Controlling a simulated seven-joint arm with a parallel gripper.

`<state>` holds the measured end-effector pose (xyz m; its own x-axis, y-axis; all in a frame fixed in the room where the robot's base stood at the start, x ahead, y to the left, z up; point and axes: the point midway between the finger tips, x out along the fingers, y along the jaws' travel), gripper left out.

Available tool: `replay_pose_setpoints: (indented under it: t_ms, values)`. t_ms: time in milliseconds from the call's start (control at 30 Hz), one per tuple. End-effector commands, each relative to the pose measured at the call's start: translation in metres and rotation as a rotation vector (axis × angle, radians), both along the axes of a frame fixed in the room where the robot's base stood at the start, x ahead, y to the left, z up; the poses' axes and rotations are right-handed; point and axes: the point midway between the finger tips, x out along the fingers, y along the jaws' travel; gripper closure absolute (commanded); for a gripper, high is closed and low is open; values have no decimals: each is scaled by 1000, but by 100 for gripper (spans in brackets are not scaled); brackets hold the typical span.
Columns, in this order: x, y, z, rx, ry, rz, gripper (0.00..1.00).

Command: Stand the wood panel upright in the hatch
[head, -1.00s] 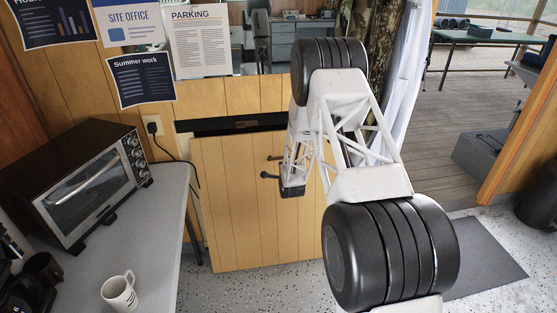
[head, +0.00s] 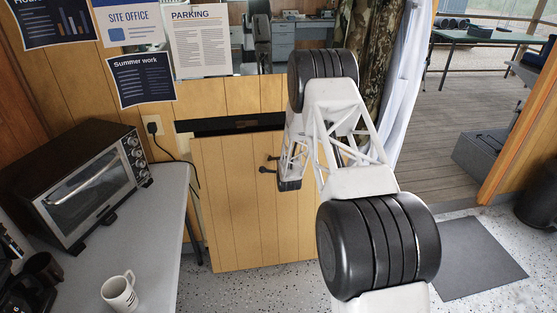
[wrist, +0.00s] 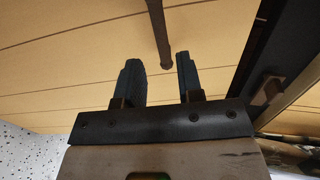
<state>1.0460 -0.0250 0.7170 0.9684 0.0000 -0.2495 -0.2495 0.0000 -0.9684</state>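The wood panel (head: 236,215) is a yellow-brown planked board. It leans tilted against the wall below and across the hatch (head: 225,124), whose dark opening shows above the panel's top edge. A dark handle (head: 268,165) stands out from the panel's face. My gripper (head: 288,184) is in front of the panel, just right of and below the visible handle parts. In the wrist view, its two dark fingers (wrist: 160,75) are apart, and the end of a dark bar (wrist: 159,32) appears between their tips. I cannot tell whether they touch it. My arm hides the panel's right side.
A grey counter (head: 150,215) at left holds a toaster oven (head: 85,185) and a white mug (head: 119,293). A black cord (head: 187,163) hangs beside the panel. Curtains (head: 400,80) hang at right. Speckled floor and a dark mat (head: 480,255) lie at lower right.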

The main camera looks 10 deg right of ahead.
Motion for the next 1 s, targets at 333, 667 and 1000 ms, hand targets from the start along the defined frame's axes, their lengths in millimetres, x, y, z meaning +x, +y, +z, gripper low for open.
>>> replay_pose_setpoints:
  t_ms: [333, 667, 1000]
  values:
    - [36, 0, -9, 0, -1, 0, 66]
    - [64, 0, -16, 0, -1, 0, 66]
    - [71, 0, -17, 0, -2, 0, 66]
